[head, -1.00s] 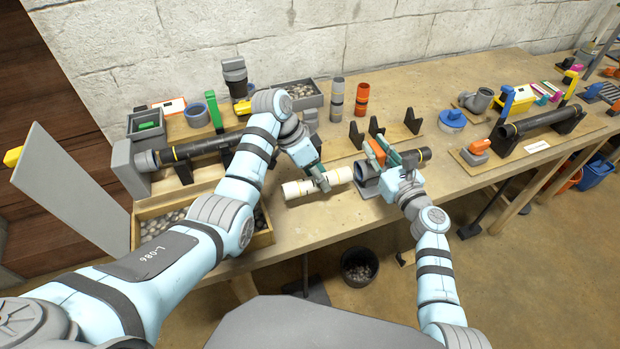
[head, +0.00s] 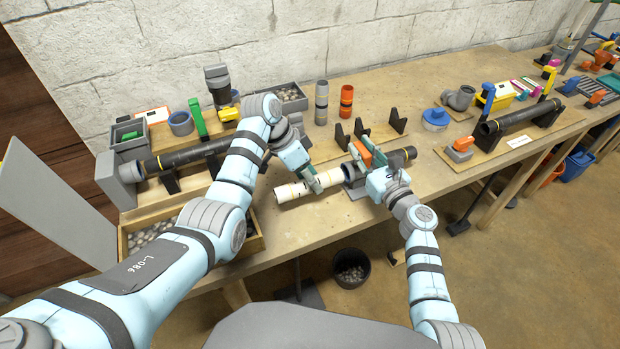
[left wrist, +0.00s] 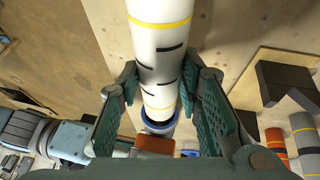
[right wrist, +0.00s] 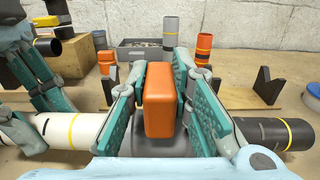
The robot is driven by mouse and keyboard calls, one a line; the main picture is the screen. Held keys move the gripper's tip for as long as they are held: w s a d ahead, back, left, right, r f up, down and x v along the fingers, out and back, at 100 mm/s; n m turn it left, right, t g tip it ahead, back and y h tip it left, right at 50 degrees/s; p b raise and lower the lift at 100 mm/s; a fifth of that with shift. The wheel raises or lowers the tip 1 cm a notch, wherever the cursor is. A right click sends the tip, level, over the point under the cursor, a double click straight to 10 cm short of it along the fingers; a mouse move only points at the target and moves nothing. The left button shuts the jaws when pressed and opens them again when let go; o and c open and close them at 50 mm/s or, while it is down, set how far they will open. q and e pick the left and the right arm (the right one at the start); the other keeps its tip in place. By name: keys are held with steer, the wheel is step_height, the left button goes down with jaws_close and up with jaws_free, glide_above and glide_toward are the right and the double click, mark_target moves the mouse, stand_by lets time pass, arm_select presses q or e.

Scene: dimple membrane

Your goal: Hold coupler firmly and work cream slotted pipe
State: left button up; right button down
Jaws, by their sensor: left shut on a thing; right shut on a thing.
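The cream slotted pipe (head: 297,188), with black slots and yellow bands, lies roughly level above the bench in the head view. My left gripper (head: 318,184) is shut around it, with a finger on each side in the left wrist view (left wrist: 160,88). The pipe's right end meets the blue rim (left wrist: 157,127) of the grey coupler (head: 352,176); how deep it sits is hidden. An orange block (right wrist: 160,100) stands on top of the coupler. My right gripper (right wrist: 160,92) is shut on this block. A black pipe (right wrist: 275,133) extends from the coupler's right side.
Black V-shaped supports (head: 360,128) stand behind the coupler. Grey (head: 321,103) and orange (head: 346,100) cylinders stand further back. A wooden tray of stones (head: 150,238) is at left. A bucket (head: 350,268) is on the floor below the bench edge.

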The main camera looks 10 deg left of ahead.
mark_target(329, 172)
arm_select(q)
steer(key=shift+w+d, duration=0.7)
steer(key=shift+d, duration=0.3)
steer(key=shift+w+d, duration=0.2)
steer(key=shift+d, duration=0.05)
steer(key=shift+w+d, duration=0.5)
steer(key=shift+d, duration=0.25)
stand_by(0.9)
steer(key=o, duration=1.1)
steer(key=shift+o, duration=0.2)
steer(key=v, duration=1.2)
